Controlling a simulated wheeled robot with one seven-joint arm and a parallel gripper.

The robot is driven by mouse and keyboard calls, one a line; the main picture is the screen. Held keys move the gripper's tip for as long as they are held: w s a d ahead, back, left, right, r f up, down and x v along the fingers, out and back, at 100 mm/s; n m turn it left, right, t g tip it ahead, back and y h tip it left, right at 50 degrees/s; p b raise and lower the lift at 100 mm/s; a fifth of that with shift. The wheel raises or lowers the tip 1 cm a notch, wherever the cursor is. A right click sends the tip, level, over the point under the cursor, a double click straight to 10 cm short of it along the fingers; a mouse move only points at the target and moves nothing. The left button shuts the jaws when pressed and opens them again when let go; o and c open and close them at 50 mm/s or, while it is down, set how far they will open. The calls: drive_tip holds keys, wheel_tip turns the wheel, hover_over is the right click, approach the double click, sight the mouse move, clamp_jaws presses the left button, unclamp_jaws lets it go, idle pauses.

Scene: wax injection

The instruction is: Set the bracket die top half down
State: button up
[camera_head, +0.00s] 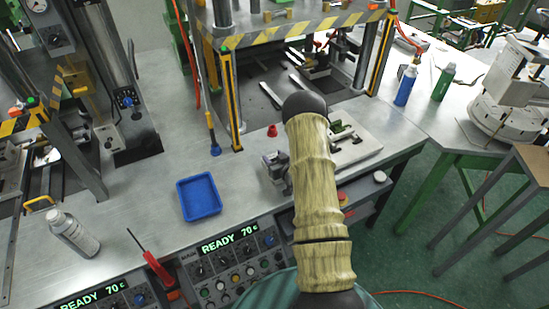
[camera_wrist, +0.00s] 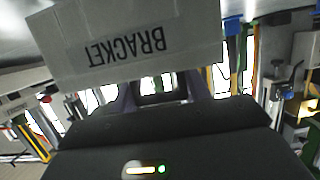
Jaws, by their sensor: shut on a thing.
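The bracket die top half (camera_wrist: 185,48) is a light grey block lettered BRACKET, upside down in the wrist view. It fills the upper middle of that view. My gripper (camera_wrist: 158,90) is shut on it, with the dark gripper body below. In the head view my sleeved arm hides the gripper and most or all of the held half. A pale flat plate (camera_head: 368,153) with green and dark parts on it lies on the bench just right of my arm. I cannot tell which part of the die, if any, it is.
A blue tray (camera_head: 199,196) stands on the metal bench, left of a small grey fixture (camera_head: 274,170). A red cone-shaped piece (camera_head: 272,130) sits behind that. A striped press frame (camera_head: 300,30) stands at the back. Bench between tray and left-hand bottle (camera_head: 72,232) is mostly clear.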

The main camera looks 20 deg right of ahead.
drive_tip(key=shift+f, duration=0.15)
drive_tip(key=o, duration=1.5)
drive_tip(key=shift+r+p, duration=0.8)
drive_tip(key=shift+r, duration=0.05)
drive_tip(key=b+v, duration=0.4)
drive_tip(key=v, duration=0.8)
drive_tip(key=shift+a+f, duration=0.1)
drive_tip(key=shift+f, duration=0.1)
